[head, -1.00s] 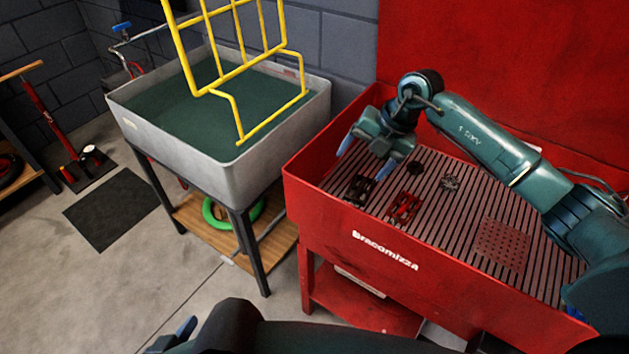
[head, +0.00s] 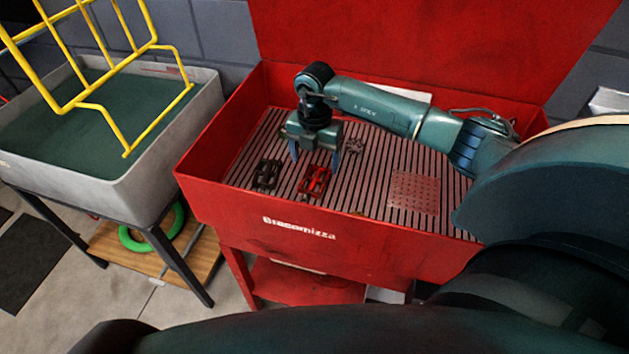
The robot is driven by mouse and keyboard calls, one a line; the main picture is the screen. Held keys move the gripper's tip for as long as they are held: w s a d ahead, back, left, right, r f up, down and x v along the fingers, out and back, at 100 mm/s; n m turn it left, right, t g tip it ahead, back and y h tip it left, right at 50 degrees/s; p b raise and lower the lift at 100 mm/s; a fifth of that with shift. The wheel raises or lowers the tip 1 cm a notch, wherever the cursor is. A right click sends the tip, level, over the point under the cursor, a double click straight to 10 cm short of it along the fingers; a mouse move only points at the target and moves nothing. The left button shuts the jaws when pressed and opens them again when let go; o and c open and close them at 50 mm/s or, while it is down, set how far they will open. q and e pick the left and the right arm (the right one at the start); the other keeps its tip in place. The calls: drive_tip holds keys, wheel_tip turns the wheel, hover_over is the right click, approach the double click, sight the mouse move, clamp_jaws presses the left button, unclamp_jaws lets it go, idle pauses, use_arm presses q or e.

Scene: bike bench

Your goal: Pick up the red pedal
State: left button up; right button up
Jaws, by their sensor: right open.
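The red pedal (head: 315,181) lies on the slatted grate inside the red bench tub, near its front wall. A black pedal (head: 267,175) lies just left of it. My right gripper (head: 315,160) points down over the grate, its blue fingers spread and empty. In the picture it is just above and behind the red pedal; whether it touches the pedal cannot be made out. My left gripper is out of view; only a dark arm part of mine shows along the bottom.
The red tub's front wall (head: 310,228) rises in front of the pedals. A small metal part (head: 353,146) and a perforated red plate (head: 414,192) lie to the right on the grate. A grey basin (head: 150,185) with a yellow rack (head: 70,106) stands left.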

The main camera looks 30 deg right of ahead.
sight(315, 179)
wheel_tip(315, 179, down, 6)
drive_tip(key=shift+s+r, duration=0.1)
drive_tip(key=shift+r, duration=0.05)
idle(0.3)
drive_tip(key=c, duration=1.2)
drive_tip(key=shift+o, duration=0.2)
